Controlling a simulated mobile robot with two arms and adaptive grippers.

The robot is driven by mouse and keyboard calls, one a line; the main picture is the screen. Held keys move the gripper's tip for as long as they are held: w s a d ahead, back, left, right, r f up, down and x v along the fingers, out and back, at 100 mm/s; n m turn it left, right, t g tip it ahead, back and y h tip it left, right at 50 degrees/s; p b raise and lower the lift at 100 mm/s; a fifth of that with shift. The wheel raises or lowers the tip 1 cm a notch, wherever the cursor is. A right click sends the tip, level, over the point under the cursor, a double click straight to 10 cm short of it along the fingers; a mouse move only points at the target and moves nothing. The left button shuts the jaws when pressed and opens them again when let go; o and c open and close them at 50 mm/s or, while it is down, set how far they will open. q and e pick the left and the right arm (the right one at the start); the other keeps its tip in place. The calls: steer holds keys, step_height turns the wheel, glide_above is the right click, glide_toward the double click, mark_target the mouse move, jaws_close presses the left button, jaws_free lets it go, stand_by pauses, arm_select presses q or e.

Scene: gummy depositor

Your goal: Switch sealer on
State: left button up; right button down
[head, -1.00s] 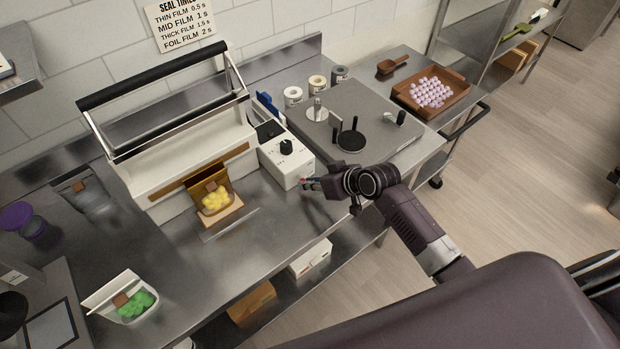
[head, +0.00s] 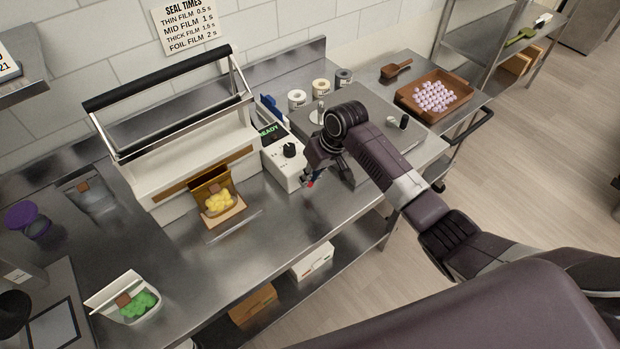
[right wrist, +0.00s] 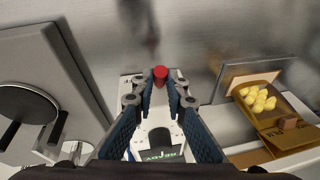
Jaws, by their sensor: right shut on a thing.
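The sealer (head: 192,150) is a long white machine with a raised black handle bar (head: 155,77). At its right end is a white control box (head: 279,164) with a black knob (head: 289,150) and a lit display (head: 271,132) reading READY in green. In the right wrist view the display (right wrist: 162,154) is lit too. My right gripper (head: 312,181) is at the front of the box. Its fingers are shut on a small red switch (right wrist: 160,73) at that front; the fingers hide part of it. My left gripper is not in view.
A pouch of yellow gummies (head: 218,201) stands before the sealer. A grey plate (head: 365,115) with a black disc is right of the box. A pouch of green gummies (head: 138,304) is at front left. A brown tray (head: 462,108) of pale gummies stands far right.

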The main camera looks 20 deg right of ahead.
steer(key=shift+r, duration=0.1)
steer(key=c, duration=1.9)
jaws_free()
steer(key=shift+c, duration=0.2)
steer(key=v, duration=1.2)
